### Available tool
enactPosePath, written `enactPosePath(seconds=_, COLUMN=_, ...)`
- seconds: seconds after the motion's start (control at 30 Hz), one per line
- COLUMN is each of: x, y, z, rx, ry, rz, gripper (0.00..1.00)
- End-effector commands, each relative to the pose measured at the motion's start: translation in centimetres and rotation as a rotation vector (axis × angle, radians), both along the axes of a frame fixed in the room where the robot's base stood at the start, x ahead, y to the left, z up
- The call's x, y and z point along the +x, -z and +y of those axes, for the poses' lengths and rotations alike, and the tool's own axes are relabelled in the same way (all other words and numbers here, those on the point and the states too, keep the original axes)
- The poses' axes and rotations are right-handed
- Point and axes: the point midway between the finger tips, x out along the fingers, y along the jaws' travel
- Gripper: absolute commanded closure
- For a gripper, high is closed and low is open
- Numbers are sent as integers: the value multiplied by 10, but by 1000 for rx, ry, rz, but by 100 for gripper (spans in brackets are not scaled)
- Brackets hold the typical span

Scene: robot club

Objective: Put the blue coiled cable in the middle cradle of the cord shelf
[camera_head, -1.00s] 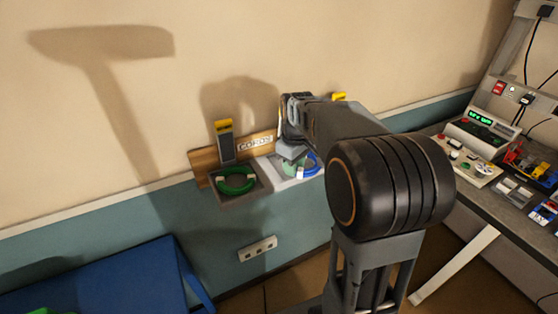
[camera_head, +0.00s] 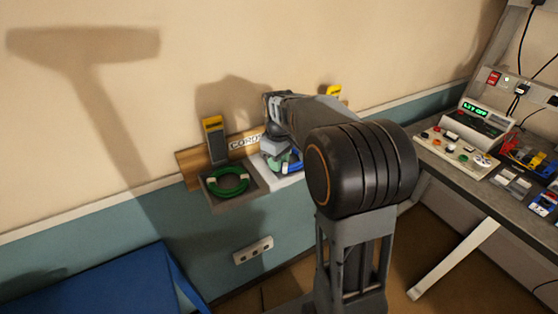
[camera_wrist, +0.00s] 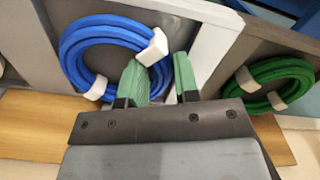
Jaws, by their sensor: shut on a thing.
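The blue coiled cable (camera_wrist: 82,55), with white ties, shows in the wrist view against the grey floor of a cradle. Part of it shows in the head view (camera_head: 294,164), at the light grey middle cradle (camera_head: 291,180) of the cord shelf (camera_head: 190,168). My gripper (camera_wrist: 161,78) has green finger pads and is shut on the cable near a white tie. In the head view my gripper (camera_head: 280,160) is low over the middle cradle. My arm hides the shelf's right part. Whether the coil rests fully on the cradle floor, I cannot tell.
A green coiled cable (camera_head: 227,181) lies in the dark left cradle (camera_head: 245,201). A yellow-topped upright piece (camera_head: 215,140) stands behind it. A workbench (camera_head: 455,185) with instruments is at the right, and a blue surface (camera_head: 90,285) at lower left.

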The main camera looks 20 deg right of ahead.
Motion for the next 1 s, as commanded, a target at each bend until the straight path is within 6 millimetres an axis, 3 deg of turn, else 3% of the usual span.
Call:
enactPosePath(seconds=0.5, x=-2, y=17, z=-2, rx=0, ry=4, rz=10, gripper=99)
enactPosePath(seconds=0.53, x=-2, y=17, z=-3, rx=0, ry=4, rz=12, gripper=70)
enactPosePath(seconds=0.8, x=-2, y=18, z=-2, rx=1, ry=3, rz=14, gripper=46)
enactPosePath(seconds=1.0, x=-2, y=19, z=1, rx=2, ry=-2, rz=16, gripper=46)
